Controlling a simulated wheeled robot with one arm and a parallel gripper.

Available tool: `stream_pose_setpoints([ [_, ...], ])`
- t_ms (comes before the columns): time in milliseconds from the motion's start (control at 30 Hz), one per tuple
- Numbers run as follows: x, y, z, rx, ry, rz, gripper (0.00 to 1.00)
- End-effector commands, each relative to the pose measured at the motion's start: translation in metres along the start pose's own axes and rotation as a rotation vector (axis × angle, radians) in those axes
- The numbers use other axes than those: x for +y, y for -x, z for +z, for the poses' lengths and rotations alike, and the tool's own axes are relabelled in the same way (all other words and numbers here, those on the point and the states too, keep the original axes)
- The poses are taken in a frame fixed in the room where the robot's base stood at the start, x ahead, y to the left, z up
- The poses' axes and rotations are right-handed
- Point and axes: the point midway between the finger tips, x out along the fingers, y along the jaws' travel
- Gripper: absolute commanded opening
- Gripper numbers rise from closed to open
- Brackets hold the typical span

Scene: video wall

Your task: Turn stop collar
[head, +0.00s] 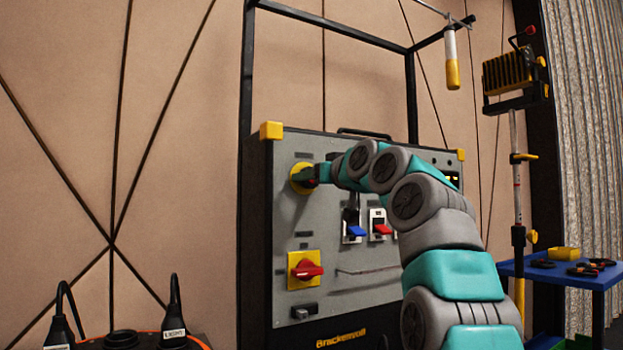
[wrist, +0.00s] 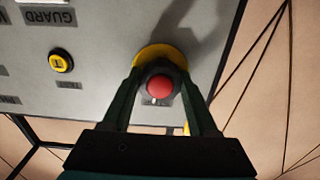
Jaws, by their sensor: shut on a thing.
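The stop control is on the upper left of the grey panel. Its yellow disc (head: 298,186) shows in the head view behind my gripper (head: 309,175). In the wrist view I see the yellow backing (wrist: 150,53), a red button (wrist: 159,87) and the dark stop collar (wrist: 158,99) around the button. My gripper (wrist: 160,98) reaches it with one dark finger on each side and is shut on the collar. The fingers hide the collar's sides.
Below on the panel are a blue switch (head: 355,231), a red switch (head: 382,229) and a red rotary handle (head: 308,270) on a yellow plate. A yellow button (wrist: 61,61) shows in the wrist view. A blue table (head: 598,280) stands at the right.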

Motion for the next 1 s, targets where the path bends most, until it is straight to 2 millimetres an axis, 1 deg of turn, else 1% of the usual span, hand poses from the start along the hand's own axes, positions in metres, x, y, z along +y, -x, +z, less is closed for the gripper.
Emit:
stream_pose_setpoints([
  [467,-0.0004,0.0005,-0.0018,0.003,-0.086,0.000,0.04],
  [567,-0.0006,-0.0003,-0.0010,0.000,-0.132,-0.001,0.04],
  [833,-0.0013,0.0007,-0.0035,0.001,-0.319,-0.001,0.04],
  [1000,-0.0008,-0.0009,-0.0003,-0.003,-0.403,-0.001,0.04],
])
